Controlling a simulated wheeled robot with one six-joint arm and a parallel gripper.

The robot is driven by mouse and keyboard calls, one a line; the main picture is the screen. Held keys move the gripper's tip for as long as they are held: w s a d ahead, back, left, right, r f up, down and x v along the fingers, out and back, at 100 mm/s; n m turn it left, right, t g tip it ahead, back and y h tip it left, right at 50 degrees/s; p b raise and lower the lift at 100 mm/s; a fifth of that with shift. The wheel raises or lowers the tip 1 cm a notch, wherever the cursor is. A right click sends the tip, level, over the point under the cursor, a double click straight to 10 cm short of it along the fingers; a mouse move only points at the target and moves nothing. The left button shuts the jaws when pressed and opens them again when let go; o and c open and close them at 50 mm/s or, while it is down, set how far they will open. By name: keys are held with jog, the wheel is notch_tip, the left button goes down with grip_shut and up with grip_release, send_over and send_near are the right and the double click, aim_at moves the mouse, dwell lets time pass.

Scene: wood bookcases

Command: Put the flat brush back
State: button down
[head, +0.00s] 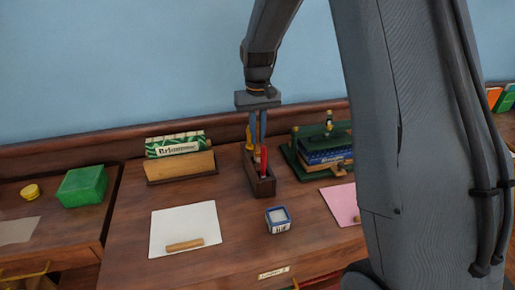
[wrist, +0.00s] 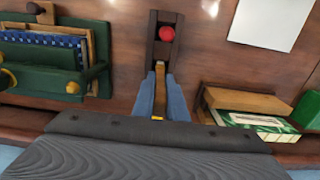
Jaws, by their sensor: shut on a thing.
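My gripper (head: 258,138) points down over a dark wooden holder (head: 265,187) on the desk. In the wrist view the blue fingers (wrist: 159,78) are shut on a narrow yellow-brown thing (wrist: 158,76), which I take to be the flat brush; its shape is mostly hidden by the fingers. It is at the near end of the holder (wrist: 152,50) in the wrist view; I cannot tell how deep it reaches. A red-topped thing (head: 264,158) stands in the holder, with its round top (wrist: 167,34) apart from the fingers. A yellow piece (head: 249,138) shows beside the fingers.
A wooden block with a green-and-white box (head: 175,145) is left of the holder, a green rack with books (head: 317,170) right. White paper (head: 183,222), a small blue-and-white box (head: 278,219) and pink paper (head: 341,204) lie in front. A green box (head: 82,187) is far left.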

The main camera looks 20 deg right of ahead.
aim_at(258, 122)
jog(key=shift+f+p, duration=0.5)
jog(key=shift+f, duration=1.75)
jog(key=shift+f, duration=0.1)
jog(key=c, duration=1.8)
grip_release()
jog(key=shift+o, duration=0.2)
notch_tip(258, 122, up, 11)
jog(key=b, duration=0.3)
jog(key=shift+r, duration=0.4)
jog(key=shift+s+r, duration=0.1)
jog(key=shift+s, duration=0.05)
jog(key=s+f, duration=0.5)
jog(key=s, duration=0.7)
jog(key=s+f, duration=0.5)
jog(key=s, duration=0.7)
jog(key=shift+f+t, duration=0.4)
